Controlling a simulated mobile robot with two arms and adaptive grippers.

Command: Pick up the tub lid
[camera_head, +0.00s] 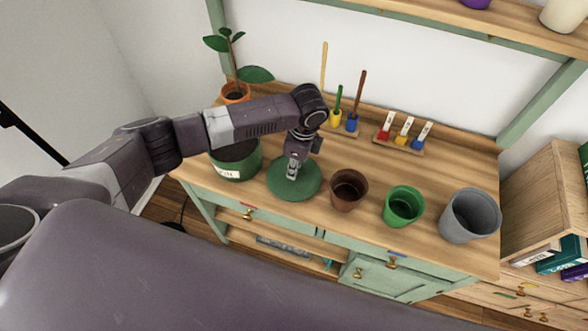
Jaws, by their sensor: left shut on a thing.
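The tub lid (302,191) is a round, flat, dark green disc on the wooden bench top, or just above it; I cannot tell which. My left gripper (292,173) points down over its middle and is shut on its handle, which the fingers mostly hide. The green tub (236,168) stands open just left of the lid, with dark contents inside, partly hidden behind my left arm. My right gripper is not in view.
A brown pot (348,189), a green pot (403,206) and a grey pot (470,214) stand in a row to the right. A potted plant (236,91), tools in a holder (346,129) and a coloured block rack (399,146) stand along the back. A shelf (470,25) hangs above.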

